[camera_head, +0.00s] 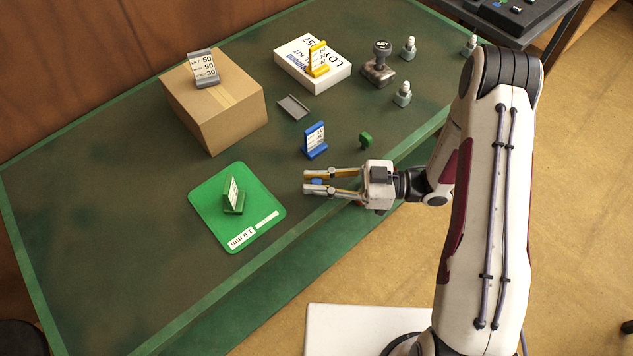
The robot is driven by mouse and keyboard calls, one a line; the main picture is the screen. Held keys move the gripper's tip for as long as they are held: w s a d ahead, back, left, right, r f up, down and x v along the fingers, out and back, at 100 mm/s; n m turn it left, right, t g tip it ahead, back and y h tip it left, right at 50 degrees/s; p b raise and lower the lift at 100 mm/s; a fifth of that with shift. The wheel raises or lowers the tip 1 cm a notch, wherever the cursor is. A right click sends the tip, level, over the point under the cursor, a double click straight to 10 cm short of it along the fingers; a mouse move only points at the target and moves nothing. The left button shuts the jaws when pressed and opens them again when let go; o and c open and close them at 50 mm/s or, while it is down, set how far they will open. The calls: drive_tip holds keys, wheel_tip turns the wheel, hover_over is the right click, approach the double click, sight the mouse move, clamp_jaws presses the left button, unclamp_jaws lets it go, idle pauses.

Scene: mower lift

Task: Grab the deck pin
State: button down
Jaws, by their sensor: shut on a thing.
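My gripper (305,182) is low over the front edge of the green table, pointing left. Its two fingers are closed around a small blue piece (317,181), which shows only in part between them. A small green piece (366,138) with a rounded head stands on the table just beyond the gripper. No label marks either piece as the deck pin, so I cannot tell which one it is. I cannot tell whether the blue piece touches the table.
A bright green mat (265,196) with a green sign (233,197) lies left of my gripper. A blue sign (315,141) stands just behind it. Farther back are a cardboard box (214,105), a white box (297,75), a stamp-like object (379,67) and several grey bolts.

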sight(317, 181)
drive_tip(key=shift+r, duration=0.15)
drive_tip(key=shift+r, duration=4.85)
